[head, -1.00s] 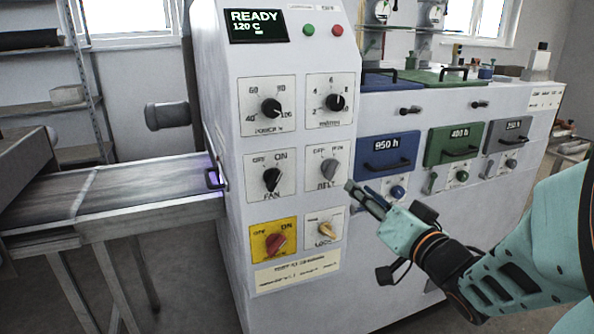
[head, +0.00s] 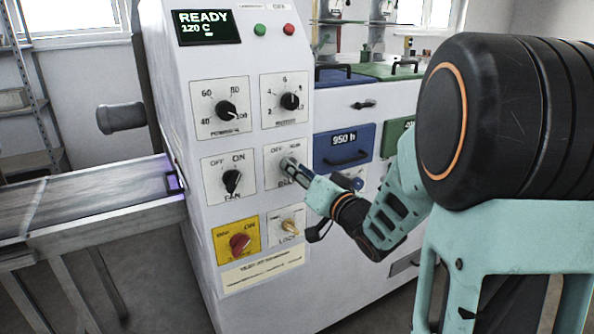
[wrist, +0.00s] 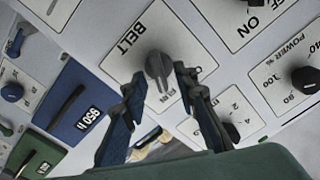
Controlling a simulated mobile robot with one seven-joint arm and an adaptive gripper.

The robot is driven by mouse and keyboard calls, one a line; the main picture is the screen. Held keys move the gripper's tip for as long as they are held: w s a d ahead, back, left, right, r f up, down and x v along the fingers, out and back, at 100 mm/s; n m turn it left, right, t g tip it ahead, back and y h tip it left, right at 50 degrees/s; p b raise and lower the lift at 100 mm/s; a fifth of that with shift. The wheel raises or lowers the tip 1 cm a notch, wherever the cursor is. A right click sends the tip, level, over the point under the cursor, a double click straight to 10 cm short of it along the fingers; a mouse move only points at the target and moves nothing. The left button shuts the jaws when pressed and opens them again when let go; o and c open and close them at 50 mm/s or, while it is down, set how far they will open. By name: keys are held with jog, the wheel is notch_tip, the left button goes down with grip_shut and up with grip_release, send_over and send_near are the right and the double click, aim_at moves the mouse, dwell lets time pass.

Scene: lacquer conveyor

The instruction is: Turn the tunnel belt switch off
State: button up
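The belt switch is a grey rotary knob (wrist: 158,66) on a white plate marked BELT, with OFF and RUN positions. In the wrist view its narrow end lies toward the partly covered RUN label. My gripper (wrist: 160,76) is open, with one fingertip on each side of the knob; I cannot tell whether they touch it. In the head view my gripper (head: 288,168) is at the belt plate (head: 273,176) and covers most of the knob.
The fan knob (head: 232,181) is left of the belt plate. The red knob (head: 239,243) and lock switch (head: 289,226) are below, and two black knobs are above. A blue drawer (head: 335,152) is to the right. The display (head: 206,27) reads READY, 120 C.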

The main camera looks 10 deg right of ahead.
jog(key=shift+c, duration=0.4)
grip_shut()
jog(key=shift+f+n+b, duration=0.1)
jog(key=shift+n+b, duration=0.2)
jog(key=shift+b, duration=0.1)
jog(key=shift+s+a+n+b, duration=0.1)
jog(key=shift+a+n+b, duration=0.05)
jog(key=shift+n+b, duration=2.65)
jog(key=shift+a+n+b, duration=0.1)
jog(key=shift+n+b, duration=2.55)
jog(key=shift+n, duration=0.25)
